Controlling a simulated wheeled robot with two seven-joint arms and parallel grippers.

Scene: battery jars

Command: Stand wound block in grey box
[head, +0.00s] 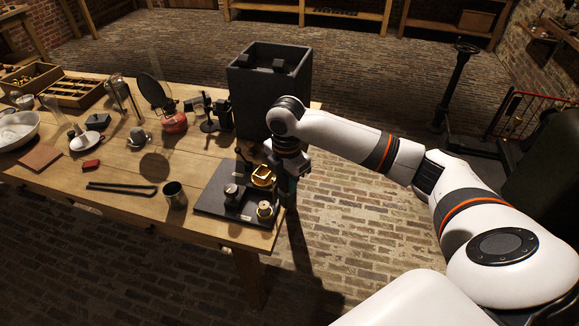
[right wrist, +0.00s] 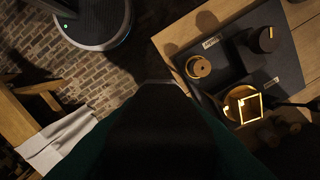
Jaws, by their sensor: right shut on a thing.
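My right gripper (head: 289,172) is shut on a dark block with green-teal edges, which I take as the wound block (head: 292,186). It holds the block beside the right edge of the table, next to a black board; the arm hides much of it. In the right wrist view the wound block (right wrist: 165,130) fills the lower middle, dark and close, so its winding cannot be made out. The grey box (head: 244,95) stands at the table's far right corner, behind the gripper. It is open at the top, with dark shapes inside near the rim. My left gripper is not in view.
The black board (head: 215,200) carries brass and dark pieces, including a square brass frame (right wrist: 250,107). A metal cup (head: 174,195), black tongs (head: 121,188) and a red-based lamp (head: 172,123) stand or lie leftward. Open floor lies right of the table.

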